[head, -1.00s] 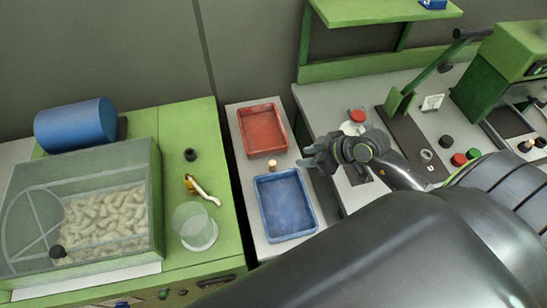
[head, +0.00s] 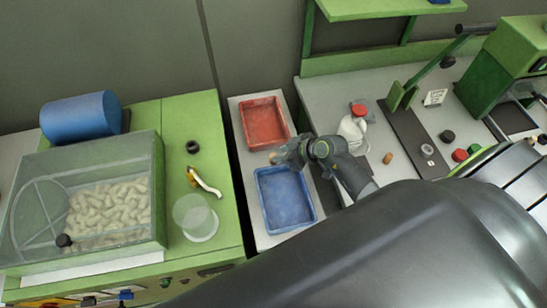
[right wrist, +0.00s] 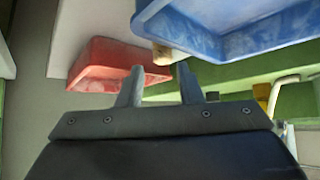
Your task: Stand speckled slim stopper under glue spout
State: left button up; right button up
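A small pale tan stopper (right wrist: 165,53) stands between the red and blue trays; the right wrist view shows it beyond my fingertips. In the head view it is mostly covered by my right gripper (head: 279,157), which hovers at the gap between the trays. The gripper's two fingers (right wrist: 160,82) are spread apart with nothing between them. A slim orange-brown stopper (head: 388,158) stands on the right bench. I cannot make out speckles on either stopper. A white bottle with a red cap (head: 354,126) is behind my right wrist; its spout is not clear. My left gripper is out of view.
The red tray (head: 245,124) and blue tray (head: 260,186) sit on a narrow grey table. A green bench on the left carries a clear bin (head: 155,190). On the right are a dark plate (head: 407,126), a green press (head: 485,85) and several small caps.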

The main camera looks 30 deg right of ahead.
jog(key=shift+p+x, duration=0.55)
jog(key=shift+x, duration=2)
jog(key=shift+s+a+f, duration=0.15)
grip_shut()
